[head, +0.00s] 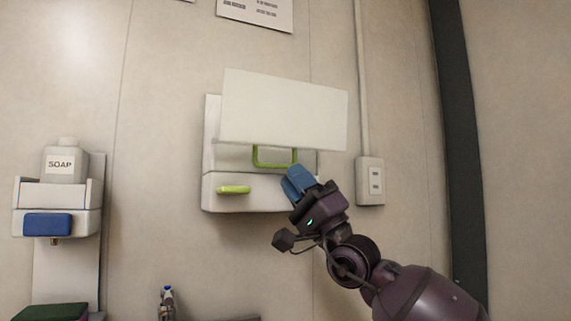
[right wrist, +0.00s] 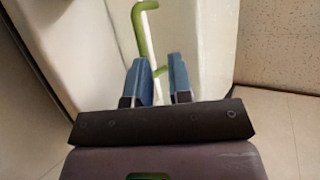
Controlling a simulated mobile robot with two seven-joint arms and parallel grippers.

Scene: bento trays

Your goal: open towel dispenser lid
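The white towel dispenser (head: 212,130) is mounted on the wall. Its broad white lid panel (head: 285,110) stands tilted out from the body, with a gap below it. A green U-shaped handle (head: 256,158) hangs at the panel's lower edge. My right gripper (head: 297,181), with blue fingers, is just below and right of this handle. In the right wrist view its fingers (right wrist: 160,82) are apart, and a green handle (right wrist: 143,28) shows beyond and partly between them. I cannot tell whether they touch it. My left gripper is not in view.
A green bar (head: 233,189) sticks out from the dispenser's lower front. A wall outlet (head: 370,181) is close right of my right gripper. A soap bottle (head: 65,163) stands in a holder at left. A small blue-tipped object (head: 167,300) shows at the bottom edge.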

